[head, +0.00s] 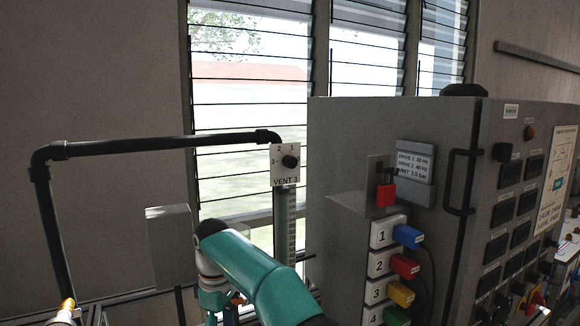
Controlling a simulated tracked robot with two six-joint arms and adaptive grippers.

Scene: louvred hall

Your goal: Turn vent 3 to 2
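The vent 3 plate (285,180) is a small white panel on a post in front of the louvred window. It carries a round black knob (290,161), with 2 and 1 marked above it and 3 to its left. I cannot tell which mark the knob points to. Nothing touches the knob. A teal link of my arm shows at the bottom middle, below and in front of the plate. Its wrist hangs down toward the bottom edge, and no gripper fingers show. I see no left or right gripper clearly.
A grey control cabinet (335,140) stands close on the right, with a protruding handle (459,182). Numbered blocks with coloured plugs (407,236) project at its left. A black pipe (160,143) runs from the left to the plate. A grey box (172,245) stands lower left.

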